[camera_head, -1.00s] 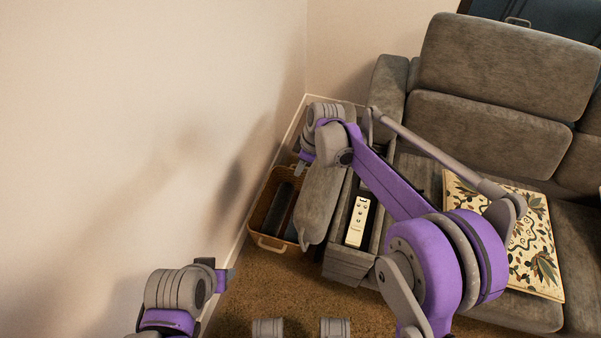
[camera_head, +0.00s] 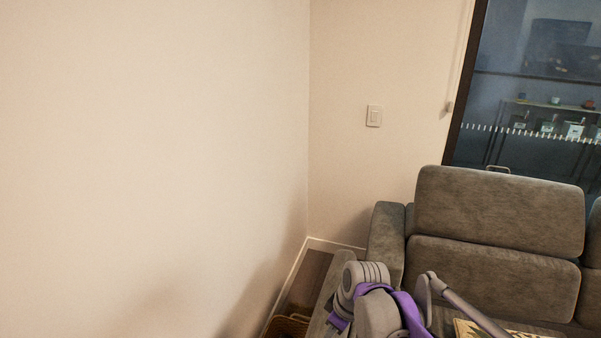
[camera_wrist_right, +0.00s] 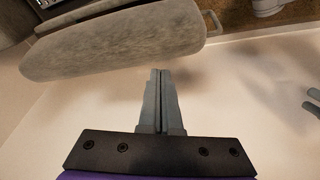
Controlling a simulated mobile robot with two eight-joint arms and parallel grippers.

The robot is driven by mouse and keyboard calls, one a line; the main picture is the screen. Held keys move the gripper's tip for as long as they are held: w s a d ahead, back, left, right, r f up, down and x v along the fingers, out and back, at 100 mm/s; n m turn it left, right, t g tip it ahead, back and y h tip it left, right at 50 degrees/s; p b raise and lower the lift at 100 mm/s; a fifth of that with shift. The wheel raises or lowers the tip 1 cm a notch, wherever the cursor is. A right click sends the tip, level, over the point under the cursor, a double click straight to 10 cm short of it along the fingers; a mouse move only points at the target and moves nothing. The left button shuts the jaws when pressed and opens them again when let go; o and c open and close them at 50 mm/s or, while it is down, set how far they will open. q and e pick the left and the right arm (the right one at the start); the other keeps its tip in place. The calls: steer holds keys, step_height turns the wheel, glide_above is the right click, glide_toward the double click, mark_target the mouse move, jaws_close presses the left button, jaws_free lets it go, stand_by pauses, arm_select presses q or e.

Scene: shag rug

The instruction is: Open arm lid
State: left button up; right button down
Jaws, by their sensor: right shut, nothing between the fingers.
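The arm lid (camera_wrist_right: 120,45), a long grey padded cushion, fills the upper left of the wrist view, swung up off the sofa arm. A narrow part of the sofa arm (camera_head: 336,281) shows in the head view, mostly hidden by my right arm. My right gripper (camera_wrist_right: 160,72) is shut and empty, its tips just below the lid's edge; I cannot tell whether they touch. In the head view it is mostly hidden at the bottom.
A pale wall (camera_head: 150,150) stands close on the left. A brown basket (camera_head: 288,326) sits between the wall and the sofa arm. The grey sofa (camera_head: 490,275) fills the right, with a patterned cushion (camera_head: 490,330) partly visible. A dark glass door (camera_head: 540,90) is behind it.

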steer(key=s+d+f+m+t+h, duration=0.15)
steer(key=s+d+m, duration=0.35)
steer(key=s, duration=0.7)
steer(key=s+d+f+m+t+h, duration=0.1)
steer(key=s+d+f+m, duration=0.2)
steer(key=s+d+m, duration=0.55)
steer(key=a+r+n+p, duration=0.3)
steer(key=r+p, duration=1.1)
steer(key=r, duration=0.2)
steer(key=shift+s+t, duration=0.35)
steer(key=shift+t, duration=0.1)
steer(key=c, duration=1.3)
jaws_free()
steer(key=shift+w+r+p, duration=0.1)
steer(key=shift+r+p, duration=0.1)
steer(key=shift+p, duration=0.15)
steer(key=shift+c, duration=0.2)
steer(key=shift+o, duration=0.9)
arm_select(q)
step_height(320, 180, up, 16)
steer(key=w, duration=0.2)
steer(key=shift+t, duration=0.3)
arm_select(e)
steer(key=shift+f, duration=0.15)
